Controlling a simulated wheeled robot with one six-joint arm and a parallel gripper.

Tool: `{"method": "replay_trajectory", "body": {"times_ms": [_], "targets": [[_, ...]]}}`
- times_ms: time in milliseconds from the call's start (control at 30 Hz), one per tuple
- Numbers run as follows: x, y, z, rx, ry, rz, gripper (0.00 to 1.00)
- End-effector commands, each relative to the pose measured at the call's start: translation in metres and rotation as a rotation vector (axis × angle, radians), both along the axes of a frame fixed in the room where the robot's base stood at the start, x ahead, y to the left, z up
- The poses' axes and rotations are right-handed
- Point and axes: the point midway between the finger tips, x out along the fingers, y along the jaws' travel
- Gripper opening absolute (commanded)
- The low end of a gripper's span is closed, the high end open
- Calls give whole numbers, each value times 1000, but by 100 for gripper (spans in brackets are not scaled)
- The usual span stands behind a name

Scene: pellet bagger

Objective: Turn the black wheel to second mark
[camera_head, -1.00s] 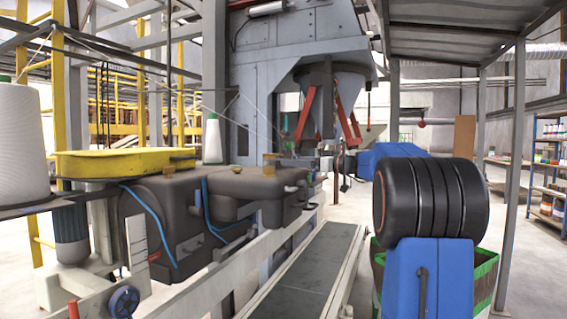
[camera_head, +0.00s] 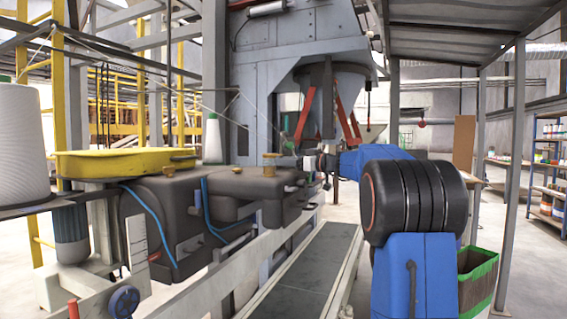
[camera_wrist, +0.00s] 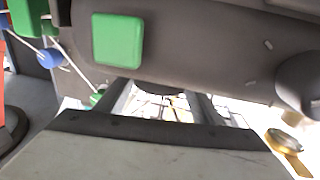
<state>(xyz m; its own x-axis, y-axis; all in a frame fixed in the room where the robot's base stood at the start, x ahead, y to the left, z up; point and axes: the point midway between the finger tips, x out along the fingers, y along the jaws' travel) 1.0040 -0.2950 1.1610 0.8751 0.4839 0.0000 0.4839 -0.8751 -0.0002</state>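I cannot make out a black wheel with marks for sure in either view. In the head view, my blue arm reaches back, and its end meets the right end of the dark grey sewing-head-like machine (camera_head: 240,190); the fingertips are too small to tell there. In the wrist view, my gripper (camera_wrist: 162,92) shows two dark fingers set apart, with no held thing visible between them. The dark machine body (camera_wrist: 225,45) fills the space just past the fingertips. A green square (camera_wrist: 118,40) sits on it, and a dark rounded part (camera_wrist: 304,82) sticks out at right.
A brass knob (camera_head: 270,160) stands on the machine's top; a brass disc (camera_wrist: 283,141) shows in the wrist view. A conveyor belt (camera_head: 318,270) runs below. A green-rimmed bin (camera_head: 480,268) stands at right.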

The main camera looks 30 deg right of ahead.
Motion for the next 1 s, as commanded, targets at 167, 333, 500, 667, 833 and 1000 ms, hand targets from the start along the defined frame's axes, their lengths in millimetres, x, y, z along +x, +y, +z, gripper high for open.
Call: {"method": "replay_trajectory", "body": {"times_ms": [167,333,500,667,833,1000], "targets": [[0,0,0,0,0,-5,39],[-1,2,0,-1,0,-46,39],[-2,4,1,0,0,-139,39],[-3,7,0,1,1,-250,39],[-3,9,0,1,1,-364,39],[-3,10,0,0,1,-457,39]]}}
